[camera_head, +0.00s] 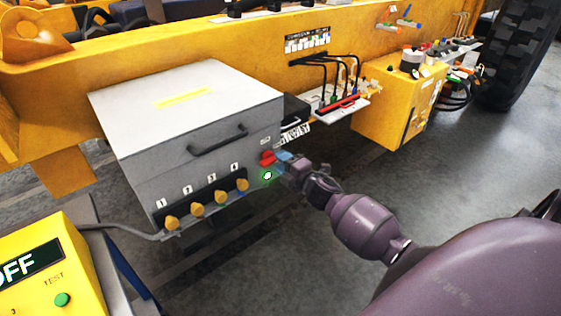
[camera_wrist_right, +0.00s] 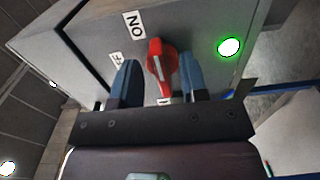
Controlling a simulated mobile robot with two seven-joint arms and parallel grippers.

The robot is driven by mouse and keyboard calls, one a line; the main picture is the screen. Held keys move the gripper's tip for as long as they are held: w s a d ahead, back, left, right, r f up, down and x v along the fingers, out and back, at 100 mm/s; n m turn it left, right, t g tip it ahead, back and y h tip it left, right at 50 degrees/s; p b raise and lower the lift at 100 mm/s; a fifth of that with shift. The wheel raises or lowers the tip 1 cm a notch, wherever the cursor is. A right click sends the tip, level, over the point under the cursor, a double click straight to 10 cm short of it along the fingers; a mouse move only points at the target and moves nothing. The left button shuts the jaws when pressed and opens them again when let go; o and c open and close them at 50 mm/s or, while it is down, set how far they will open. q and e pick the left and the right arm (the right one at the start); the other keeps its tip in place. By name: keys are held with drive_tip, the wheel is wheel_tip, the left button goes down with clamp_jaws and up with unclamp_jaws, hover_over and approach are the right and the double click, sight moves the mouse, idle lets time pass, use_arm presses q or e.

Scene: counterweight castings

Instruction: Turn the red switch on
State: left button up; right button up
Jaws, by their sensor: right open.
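The red switch (camera_head: 267,158) is a rotary knob on the right end of the grey box's front face. In the right wrist view the red switch (camera_wrist_right: 160,68) has a pale mark at its upper tip, near the white ON label (camera_wrist_right: 134,25). An OFF label (camera_wrist_right: 116,60) is partly hidden behind a finger. My right gripper (camera_head: 284,160) is at the knob. In the wrist view its two blue fingers (camera_wrist_right: 159,66) are open, one on each side of the knob, with visible gaps. My left gripper is not in view.
A green-lit round button (camera_head: 267,175) is just below the switch. The grey box (camera_head: 190,95) has a black handle and several yellow knobs (camera_head: 197,209). A yellow panel (camera_head: 40,265) at lower left displays OFF. A yellow cabinet (camera_head: 385,105) hangs further right; floor lies between.

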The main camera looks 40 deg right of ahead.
drive_tip(key=s, duration=1)
drive_tip(key=shift+d+b, duration=0.3)
drive_tip(key=shift+d, duration=0.1)
drive_tip(key=shift+w, duration=0.1)
